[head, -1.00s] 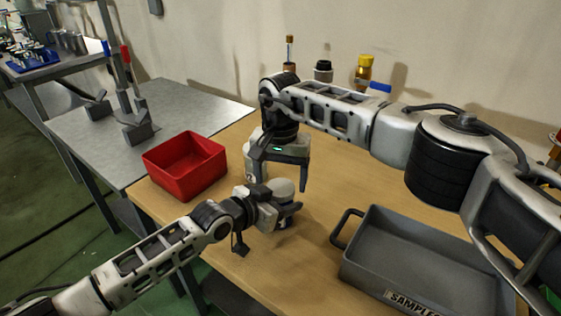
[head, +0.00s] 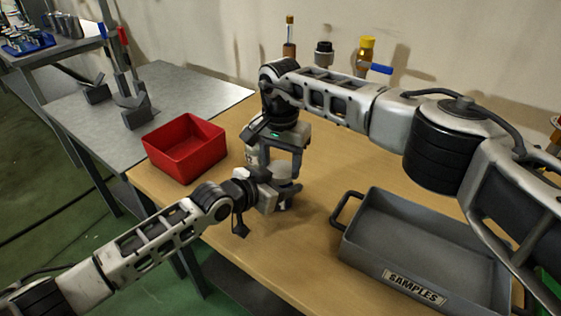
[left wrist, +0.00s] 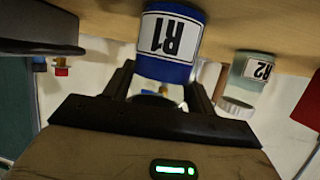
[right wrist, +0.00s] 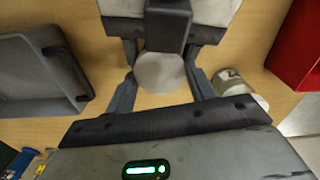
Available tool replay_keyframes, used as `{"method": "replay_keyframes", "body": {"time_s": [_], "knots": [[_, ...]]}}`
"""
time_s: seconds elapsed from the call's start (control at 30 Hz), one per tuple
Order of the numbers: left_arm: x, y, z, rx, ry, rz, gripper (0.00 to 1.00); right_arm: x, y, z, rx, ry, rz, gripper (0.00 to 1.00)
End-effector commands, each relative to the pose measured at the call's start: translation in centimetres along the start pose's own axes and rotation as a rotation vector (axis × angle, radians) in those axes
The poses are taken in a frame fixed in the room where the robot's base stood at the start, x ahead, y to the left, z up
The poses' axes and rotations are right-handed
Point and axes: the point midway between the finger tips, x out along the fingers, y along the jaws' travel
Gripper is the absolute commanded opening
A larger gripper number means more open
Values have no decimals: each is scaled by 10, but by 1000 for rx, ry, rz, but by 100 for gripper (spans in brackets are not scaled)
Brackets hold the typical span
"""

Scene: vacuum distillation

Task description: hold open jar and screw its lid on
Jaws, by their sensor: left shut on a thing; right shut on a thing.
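The jar labelled R1 (left wrist: 165,68), with blue showing around its white label, stands upright between the fingers of my left gripper (head: 288,192), which is shut on it. It appears upside down in the left wrist view. My right gripper (head: 280,170) is directly above, pointing down. In the right wrist view its fingers are shut on the round white lid (right wrist: 161,72). The lid is over the jar's mouth. In the head view the grippers mostly hide the jar and lid.
A white-capped jar labelled R2 (left wrist: 250,75) stands close behind. A red bin (head: 185,150) is to the left, and a grey SAMPLES tray (head: 345,235) to the right. The table between grippers and tray is clear.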

Motion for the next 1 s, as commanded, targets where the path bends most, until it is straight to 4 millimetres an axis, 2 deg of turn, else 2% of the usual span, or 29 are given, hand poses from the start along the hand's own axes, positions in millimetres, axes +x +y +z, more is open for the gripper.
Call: {"method": "replay_keyframes", "body": {"time_s": [0.2, 0.33, 0.5, 0.77, 0.8, 0.83, 0.87, 1.0], "knots": [[0, 1, 1, -1, -1, 1, 0, 0, 0, 0, 536, 1, 0, 27], [0, 0, 1, -1, -1, 1, 0, 0, 0, 0, 775, 1, 1, 27], [0, 0, 1, -1, -2, 1, 0, 0, 0, 0, 907, 1, 0, 27], [0, 0, 1, -1, -2, 1, 0, 0, 0, 0, 912, 1, 0, 27], [0, 0, 1, -1, -2, 1, 0, 0, 0, 0, 912, 1, 0, 62], [0, 0, 1, -1, -2, 1, 0, 0, 0, 0, 911, 1, 0, 71], [0, 0, 1, -1, -2, 1, 0, 0, 0, 0, 911, 1, 0, 76], [0, 0, 1, -1, -2, 1, 0, 0, 0, 0, 911, 0, 0, 76]]}}
